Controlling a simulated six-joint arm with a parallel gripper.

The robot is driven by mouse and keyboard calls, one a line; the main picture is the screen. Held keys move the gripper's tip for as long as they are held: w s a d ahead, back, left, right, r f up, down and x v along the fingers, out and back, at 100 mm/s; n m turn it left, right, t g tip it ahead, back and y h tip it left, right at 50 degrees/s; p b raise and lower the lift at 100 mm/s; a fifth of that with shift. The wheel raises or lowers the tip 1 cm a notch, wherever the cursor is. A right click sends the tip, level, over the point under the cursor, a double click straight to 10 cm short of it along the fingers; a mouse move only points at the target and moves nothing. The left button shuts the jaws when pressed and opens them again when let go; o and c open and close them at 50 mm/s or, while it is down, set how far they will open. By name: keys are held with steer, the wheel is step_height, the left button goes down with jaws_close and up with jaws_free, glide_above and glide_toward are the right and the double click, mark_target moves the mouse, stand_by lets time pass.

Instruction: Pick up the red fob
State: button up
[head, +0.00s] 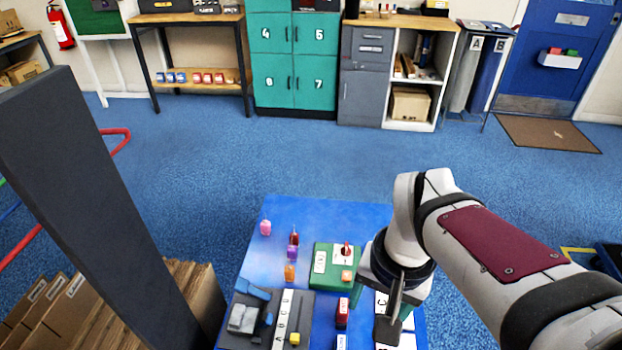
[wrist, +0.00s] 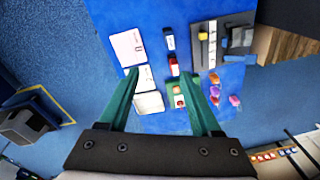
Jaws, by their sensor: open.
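A small dark red piece (head: 294,236), which looks like the red fob, stands on the blue table at the far end of a short row, behind a purple piece (head: 292,254) and an orange piece (head: 290,273). It shows small beyond the right finger in the wrist view (wrist: 217,102). My gripper (wrist: 162,74) is open and empty above the table. In the head view it is to the right of the red piece and nearer me, partly hidden by my wrist. Nothing is between the fingers at their height.
A green box (head: 323,283) with a red knob stands between the row and my arm. A pink piece (head: 265,228) is at the far left. A red block (head: 342,312), white cards (wrist: 127,46) and a grey tray (head: 262,338) lie nearer. The table's far strip (head: 330,215) is clear.

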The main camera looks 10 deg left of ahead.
steer(key=w+a+f+n+t, duration=0.15)
steer(key=w+a, duration=0.25)
steer(key=w, duration=0.4)
steer(key=w+a+f+n+t, duration=0.15)
steer(key=w+a, duration=0.25)
steer(key=w, duration=0.5)
steer(key=n, duration=0.2)
glide_toward(294, 236)
steer(key=shift+t, duration=0.3)
steer(key=x, duration=1.1)
steer(key=shift+s+f, duration=0.25)
jaws_close()
